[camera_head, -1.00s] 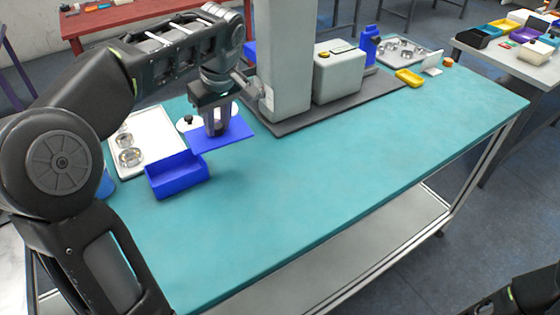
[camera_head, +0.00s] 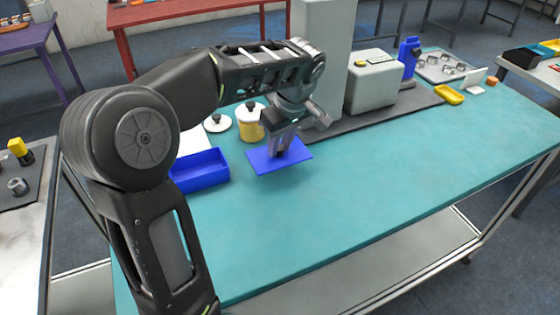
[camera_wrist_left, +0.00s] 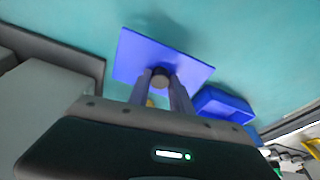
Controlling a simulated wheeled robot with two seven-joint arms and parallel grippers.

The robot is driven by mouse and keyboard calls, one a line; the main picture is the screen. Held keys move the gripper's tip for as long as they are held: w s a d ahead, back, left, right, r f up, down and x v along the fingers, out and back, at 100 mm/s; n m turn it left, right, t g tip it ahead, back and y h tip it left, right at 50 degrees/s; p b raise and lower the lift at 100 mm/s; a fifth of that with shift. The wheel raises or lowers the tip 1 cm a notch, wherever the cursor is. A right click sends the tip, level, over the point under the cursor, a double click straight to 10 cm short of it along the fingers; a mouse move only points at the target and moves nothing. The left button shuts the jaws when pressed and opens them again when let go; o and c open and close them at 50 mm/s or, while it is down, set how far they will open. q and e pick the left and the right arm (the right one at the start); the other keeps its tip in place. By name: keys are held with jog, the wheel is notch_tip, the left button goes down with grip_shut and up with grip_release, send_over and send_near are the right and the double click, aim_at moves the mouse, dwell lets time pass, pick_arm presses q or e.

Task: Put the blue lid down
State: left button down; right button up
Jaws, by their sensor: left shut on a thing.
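The blue lid (camera_head: 262,161) is a flat square plate to the right of the open blue box (camera_head: 205,180) in the head view. My left gripper (camera_head: 282,150) is shut on the lid's small knob. In the left wrist view the fingers (camera_wrist_left: 160,88) clasp the round knob (camera_wrist_left: 160,79) on the lid (camera_wrist_left: 145,52). A shadow lies beyond the lid's far edge, so it seems a little above the table; the exact gap cannot be told. The box also shows in the wrist view (camera_wrist_left: 222,104). My right gripper is out of view.
The teal table (camera_head: 340,215) is clear in front and to the right. Behind the lid stand a yellow jar (camera_head: 250,126) and a white round lid (camera_head: 217,123). A dark base (camera_head: 350,124) carries a grey column and a grey machine (camera_head: 374,88).

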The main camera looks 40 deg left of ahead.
aim_at(281, 156)
pick_arm(q)
jog(key=shift+f, duration=0.7)
jog(key=shift+f, duration=1.85)
jog(key=shift+f, duration=0.15)
jog(key=c, duration=1.2)
grip_release()
jog(key=shift+o, duration=0.2)
jog(key=v, duration=1.2)
jog(key=shift+d, duration=0.1)
